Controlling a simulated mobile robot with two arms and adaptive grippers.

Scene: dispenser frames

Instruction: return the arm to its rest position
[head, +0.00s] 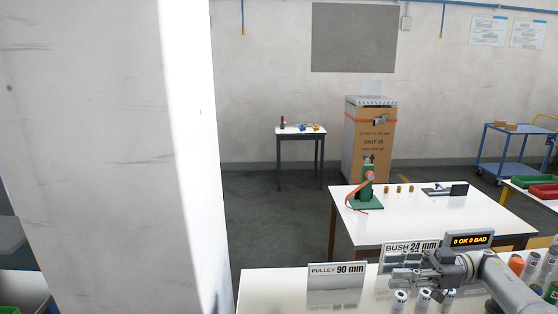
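My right gripper (402,272) is at the lower right, over the near white table (262,290). Its grey arm (505,285) comes in from the right edge, and the fingers point left. It is in front of the lower part of the "BUSH 24 mm" sign (408,247). I see nothing clearly held, but the fingers are too small to tell whether they are open or shut. My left arm and gripper are not in view.
Several small cylinders (423,297) stand below and right of the gripper. A "PULLEY 90 mm" sign (336,270) and a "0 OK 0 BAD" display (470,240) stand close by. A pale pillar (95,150) fills the left. A second white table (420,215) stands behind.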

